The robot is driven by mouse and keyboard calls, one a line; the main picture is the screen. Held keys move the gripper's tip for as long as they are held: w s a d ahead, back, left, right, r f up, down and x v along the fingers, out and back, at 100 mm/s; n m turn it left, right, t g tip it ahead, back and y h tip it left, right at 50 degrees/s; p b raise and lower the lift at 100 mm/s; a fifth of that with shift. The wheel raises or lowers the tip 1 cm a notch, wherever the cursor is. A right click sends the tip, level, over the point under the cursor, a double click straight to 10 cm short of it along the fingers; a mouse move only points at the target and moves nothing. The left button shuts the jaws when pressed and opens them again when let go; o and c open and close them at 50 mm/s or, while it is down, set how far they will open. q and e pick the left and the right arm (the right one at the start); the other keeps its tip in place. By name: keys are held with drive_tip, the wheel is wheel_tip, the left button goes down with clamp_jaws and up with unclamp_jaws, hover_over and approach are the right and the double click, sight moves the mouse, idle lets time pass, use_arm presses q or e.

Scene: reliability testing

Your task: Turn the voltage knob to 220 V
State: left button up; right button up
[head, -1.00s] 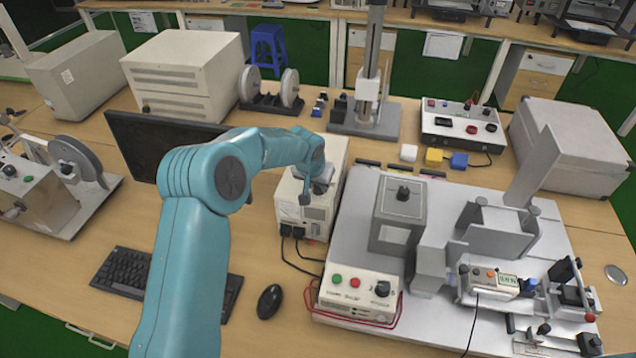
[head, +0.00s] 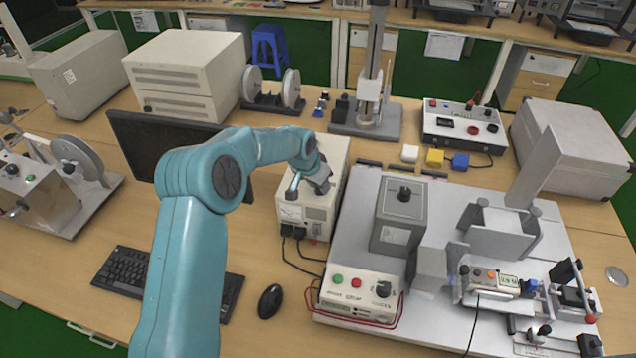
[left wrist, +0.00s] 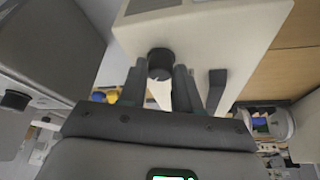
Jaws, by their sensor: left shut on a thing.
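The white power box (head: 336,165) with a small meter on its front stands left of the grey test plate. My left arm reaches over it from the left, and my left gripper (head: 318,183) is at its top. In the left wrist view, my left gripper (left wrist: 160,88) has its dark fingers on either side of a round black knob (left wrist: 160,60) on the box's pale face, and is shut on it. The knob's scale and pointer cannot be read. The fingers and wrist hide part of it in the head view. My right gripper is not in view.
A grey test plate (head: 352,240) with a control box (head: 358,298) and fixtures is close on the right. A monitor (head: 150,150) stands to the left. A keyboard (head: 120,270) and mouse (head: 270,301) lie in front. Cables run from the box.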

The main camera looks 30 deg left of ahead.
use_arm(q)
drive_tip(key=o, duration=0.9)
drive_tip(key=shift+w, duration=0.1)
drive_tip(key=shift+o, duration=0.6)
drive_tip(key=shift+w+f, duration=0.1)
drive_tip(key=shift+w, duration=0.05)
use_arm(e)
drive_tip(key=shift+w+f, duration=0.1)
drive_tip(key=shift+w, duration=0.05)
use_arm(q)
drive_tip(key=shift+s+r, duration=0.2)
use_arm(e)
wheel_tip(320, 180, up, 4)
drive_tip(key=p, duration=0.3)
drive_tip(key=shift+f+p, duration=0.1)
drive_tip(key=shift+p, duration=0.2)
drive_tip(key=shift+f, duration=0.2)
use_arm(q)
drive_tip(key=d+v, duration=0.1)
drive_tip(key=v, duration=1.5)
drive_tip(key=shift+a, duration=0.4)
drive_tip(key=shift+w, duration=0.25)
drive_tip(key=shift+s, duration=0.15)
